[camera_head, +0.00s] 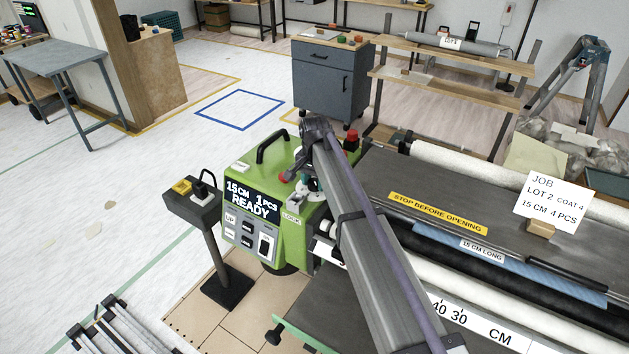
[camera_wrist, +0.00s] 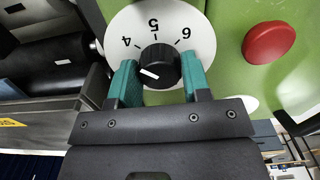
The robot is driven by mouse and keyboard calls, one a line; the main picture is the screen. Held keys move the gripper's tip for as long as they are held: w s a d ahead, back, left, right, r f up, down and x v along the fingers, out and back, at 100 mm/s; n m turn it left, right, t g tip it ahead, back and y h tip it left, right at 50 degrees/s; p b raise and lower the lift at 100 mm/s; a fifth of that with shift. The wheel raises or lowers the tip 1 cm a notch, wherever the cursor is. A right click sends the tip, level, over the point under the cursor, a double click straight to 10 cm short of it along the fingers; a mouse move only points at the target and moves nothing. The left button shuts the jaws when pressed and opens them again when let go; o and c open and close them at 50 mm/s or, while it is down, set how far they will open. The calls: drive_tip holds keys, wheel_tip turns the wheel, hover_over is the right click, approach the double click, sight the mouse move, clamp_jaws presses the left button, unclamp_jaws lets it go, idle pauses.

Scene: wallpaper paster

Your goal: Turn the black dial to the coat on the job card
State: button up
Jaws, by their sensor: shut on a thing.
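The black dial (camera_wrist: 165,62) sits on a white disc (camera_wrist: 202,45) with 4, 5 and 6 showing in the wrist view. The white mark on the dial points left and slightly up, roughly at the 4. My gripper (camera_wrist: 158,84) has its teal fingers on either side of the dial, shut on it. In the head view, my gripper (camera_head: 311,186) is at the side of the green machine (camera_head: 290,240), and my arm hides the dial. The job card (camera_head: 551,202) reads "LOT 2 COAT 4, 15 CM 4 PCS".
A red button (camera_wrist: 269,42) is right of the dial in the wrist view. The machine's display (camera_head: 250,200) reads "15CM 1PCS READY". A red-topped part (camera_head: 351,140) stands behind my arm.

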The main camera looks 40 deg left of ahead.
sight(315, 181)
drive_tip(key=shift+m, duration=0.3)
drive_tip(key=o, duration=0.9)
drive_tip(key=shift+o, duration=0.2)
wheel_tip(315, 181, up, 11)
drive_tip(key=p, duration=1)
drive_tip(key=shift+p, duration=0.4)
drive_tip(key=shift+f, duration=0.15)
